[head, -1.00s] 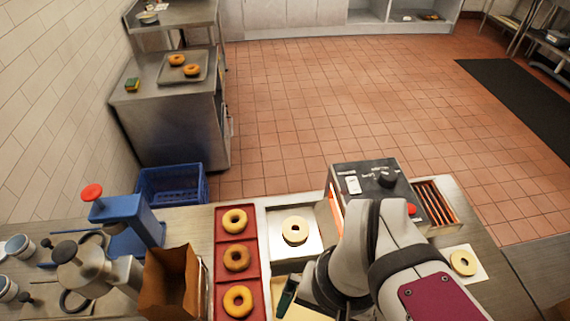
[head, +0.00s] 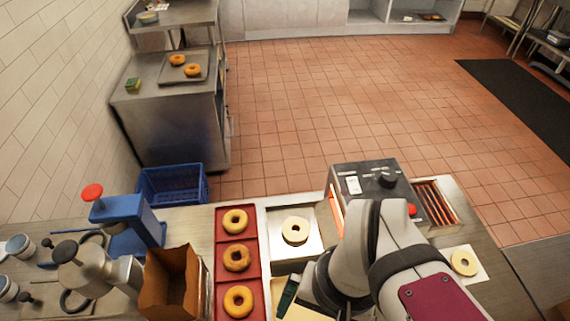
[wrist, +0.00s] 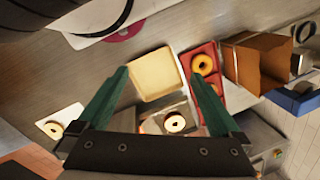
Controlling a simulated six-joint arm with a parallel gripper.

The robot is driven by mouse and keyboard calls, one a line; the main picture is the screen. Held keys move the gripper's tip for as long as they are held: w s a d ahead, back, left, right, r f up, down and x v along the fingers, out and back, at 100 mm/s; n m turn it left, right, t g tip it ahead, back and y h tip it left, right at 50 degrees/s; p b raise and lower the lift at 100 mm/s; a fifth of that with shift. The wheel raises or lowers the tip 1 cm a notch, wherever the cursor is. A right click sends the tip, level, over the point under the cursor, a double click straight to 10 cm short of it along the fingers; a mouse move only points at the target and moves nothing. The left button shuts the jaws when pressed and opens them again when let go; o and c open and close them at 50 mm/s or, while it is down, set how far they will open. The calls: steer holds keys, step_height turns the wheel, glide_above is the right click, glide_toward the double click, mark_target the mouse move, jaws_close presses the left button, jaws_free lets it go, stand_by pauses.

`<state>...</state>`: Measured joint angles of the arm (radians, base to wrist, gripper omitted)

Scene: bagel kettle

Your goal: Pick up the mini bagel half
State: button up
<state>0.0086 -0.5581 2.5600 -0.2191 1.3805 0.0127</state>
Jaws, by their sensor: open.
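A pale cut bagel half (head: 296,231) lies flat, cut side up, in a steel tray behind the cream board. The wrist view also shows this half (wrist: 174,122) between my fingers' bases. A second pale half (head: 464,262) lies on a white sheet at the right, seen in the wrist view at far left (wrist: 55,128). My gripper (wrist: 158,73) is open and empty, its green fingers spread wide over the cream board (wrist: 153,76). In the head view my arm hides most of the gripper; one green finger shows left of the wrist.
A red tray (head: 250,266) with whole bagels stands left of the steel tray. A brown paper bag (head: 174,284) and a blue press (head: 126,222) are further left. A toaster-like machine (head: 370,186) with glowing slots stands close behind my arm.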

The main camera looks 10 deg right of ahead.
steer(key=n+h, duration=0.3)
steer(key=n, duration=1.8)
glide_above(296, 231)
steer(key=a, duration=0.2)
steer(key=f, duration=0.6)
steer(key=d+f, duration=0.1)
steer(key=f, duration=0.9)
steer(key=shift+d+f, duration=0.15)
steer(key=shift+d, duration=0.15)
steer(key=c, duration=1.2)
step_height(296, 231, up, 10)
steer(key=shift+r, duration=0.1)
steer(key=shift+c, duration=0.2)
